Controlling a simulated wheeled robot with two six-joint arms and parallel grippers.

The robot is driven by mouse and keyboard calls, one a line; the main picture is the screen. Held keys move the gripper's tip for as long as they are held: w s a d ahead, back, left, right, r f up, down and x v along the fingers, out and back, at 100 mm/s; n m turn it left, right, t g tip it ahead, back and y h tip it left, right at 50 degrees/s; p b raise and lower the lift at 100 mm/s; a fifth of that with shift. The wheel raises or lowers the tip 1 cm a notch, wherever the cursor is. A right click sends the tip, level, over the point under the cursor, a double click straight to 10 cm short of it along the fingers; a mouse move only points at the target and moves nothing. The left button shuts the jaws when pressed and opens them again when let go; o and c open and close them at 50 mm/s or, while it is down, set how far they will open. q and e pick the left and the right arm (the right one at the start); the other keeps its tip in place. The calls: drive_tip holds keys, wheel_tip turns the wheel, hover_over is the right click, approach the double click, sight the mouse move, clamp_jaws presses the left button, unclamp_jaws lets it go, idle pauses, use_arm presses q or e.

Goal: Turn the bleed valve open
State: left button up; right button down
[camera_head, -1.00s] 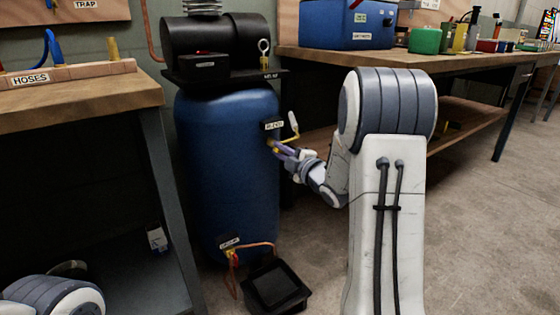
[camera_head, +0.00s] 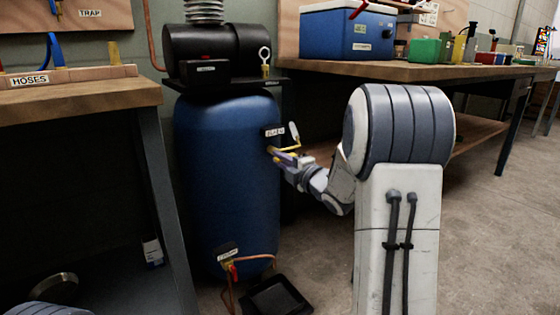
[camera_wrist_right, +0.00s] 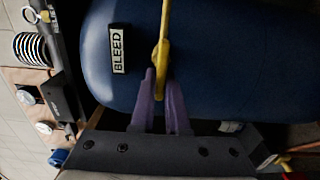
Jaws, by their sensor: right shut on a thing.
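The bleed valve (camera_head: 272,150) is a small brass fitting with a yellow lever on the right side of the blue tank (camera_head: 225,190). A "BLEED" label (camera_wrist_right: 118,48) sits beside it in the right wrist view. My right gripper (camera_head: 282,157) is at the valve, its purple fingers shut on the yellow lever (camera_wrist_right: 162,60). The fingertips hide part of the valve body. A pale grip stands at the lever's upper end in the head view. My left gripper is out of view; only a bit of that arm shows at the lower left.
A black compressor unit (camera_head: 215,50) sits on top of the tank. A second labelled valve with a red handle (camera_head: 232,268) is low on the tank, with a copper tube above a black tray (camera_head: 275,298). Benches stand left (camera_head: 80,98) and right (camera_head: 410,72).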

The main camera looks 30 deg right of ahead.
drive_tip(key=shift+f, duration=0.15)
drive_tip(key=c, duration=0.9)
unclamp_jaws()
drive_tip(key=s+p, duration=0.1)
drive_tip(key=s, duration=0.2)
drive_tip(key=s+p, duration=0.1)
drive_tip(key=s, duration=0.3)
drive_tip(key=s+p, duration=0.1)
drive_tip(key=s, duration=0.2)
drive_tip(key=shift+s+d, duration=0.25)
drive_tip(key=shift+d, duration=0.15)
